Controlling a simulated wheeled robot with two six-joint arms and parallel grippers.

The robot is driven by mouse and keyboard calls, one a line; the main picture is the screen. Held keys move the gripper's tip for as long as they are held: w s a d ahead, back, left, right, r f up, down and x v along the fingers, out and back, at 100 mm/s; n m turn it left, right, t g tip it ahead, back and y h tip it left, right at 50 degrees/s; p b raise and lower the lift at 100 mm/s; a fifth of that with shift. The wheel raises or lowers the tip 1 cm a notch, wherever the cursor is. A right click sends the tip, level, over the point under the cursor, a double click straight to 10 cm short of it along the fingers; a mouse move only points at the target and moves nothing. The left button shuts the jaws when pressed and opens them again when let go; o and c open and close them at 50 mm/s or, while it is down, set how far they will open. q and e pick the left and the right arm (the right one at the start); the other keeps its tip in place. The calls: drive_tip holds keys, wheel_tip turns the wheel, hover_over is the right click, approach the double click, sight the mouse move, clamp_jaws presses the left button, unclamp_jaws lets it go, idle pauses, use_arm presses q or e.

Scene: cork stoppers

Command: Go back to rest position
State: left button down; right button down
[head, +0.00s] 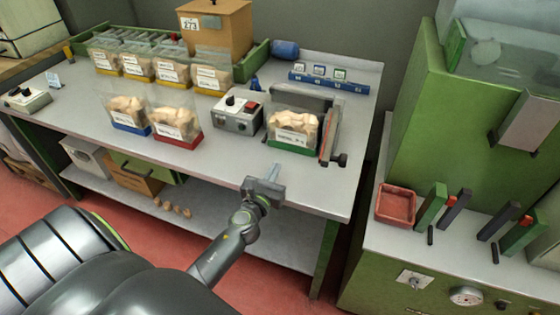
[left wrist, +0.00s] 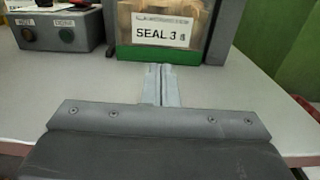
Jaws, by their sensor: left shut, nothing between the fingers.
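My left gripper (head: 272,173) is shut and empty above the front edge of the grey workbench (head: 230,165). In the left wrist view its fingers (left wrist: 157,85) are together, pointing at a green-based bag of corks (left wrist: 165,25) labelled "SEAL 3" with a further unclear mark. That bag (head: 293,124) stands in the sealing device (head: 330,130) on the bench, and the fingertips appear apart from it. My right gripper does not show in either view.
A blue-based bag (head: 127,112) and a red-based bag (head: 175,122) stand left of a grey control box (head: 237,112). Several more bags (head: 170,72) stand in a row behind, near a cardboard box (head: 215,30). A green machine (head: 440,200) with a red tray (head: 396,205) stands at right.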

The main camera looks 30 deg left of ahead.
use_arm(q)
drive_tip(key=shift+v, duration=1.65)
